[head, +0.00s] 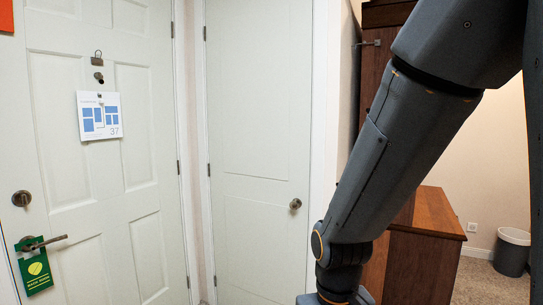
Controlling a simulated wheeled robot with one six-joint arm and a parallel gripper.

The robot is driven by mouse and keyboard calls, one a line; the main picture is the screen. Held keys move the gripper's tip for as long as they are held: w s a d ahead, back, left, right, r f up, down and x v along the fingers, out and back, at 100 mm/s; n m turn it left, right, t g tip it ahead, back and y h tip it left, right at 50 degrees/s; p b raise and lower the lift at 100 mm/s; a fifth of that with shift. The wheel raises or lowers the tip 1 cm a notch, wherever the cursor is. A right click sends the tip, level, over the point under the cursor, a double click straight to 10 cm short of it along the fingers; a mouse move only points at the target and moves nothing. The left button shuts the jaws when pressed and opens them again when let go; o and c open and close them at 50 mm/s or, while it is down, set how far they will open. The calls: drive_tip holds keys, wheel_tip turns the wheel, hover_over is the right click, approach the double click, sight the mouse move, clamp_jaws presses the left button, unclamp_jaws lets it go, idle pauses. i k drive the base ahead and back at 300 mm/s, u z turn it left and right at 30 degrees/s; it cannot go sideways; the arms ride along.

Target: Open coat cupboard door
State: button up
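A plain white door (255,120) with two panels stands shut in the middle of the head view; it looks like the coat cupboard door. Its round metal knob (295,204) is on its right side, and its hinges are on the left edge. My arm comes down from the upper right to the bottom of the picture, to the right of the knob. My gripper is out of the frame below, so its fingers cannot be seen.
A second white door (105,180) on the left has a lever handle (45,242), a green hanging sign (36,272) and a paper notice (100,115). At right are brown wooden furniture (440,215), partly behind my arm, and a grey bin (512,252).

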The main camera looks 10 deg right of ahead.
sight(259, 53)
drive_tip(key=z, duration=0.65)
drive_tip(key=i, duration=1.05)
drive_tip(key=u, duration=0.55)
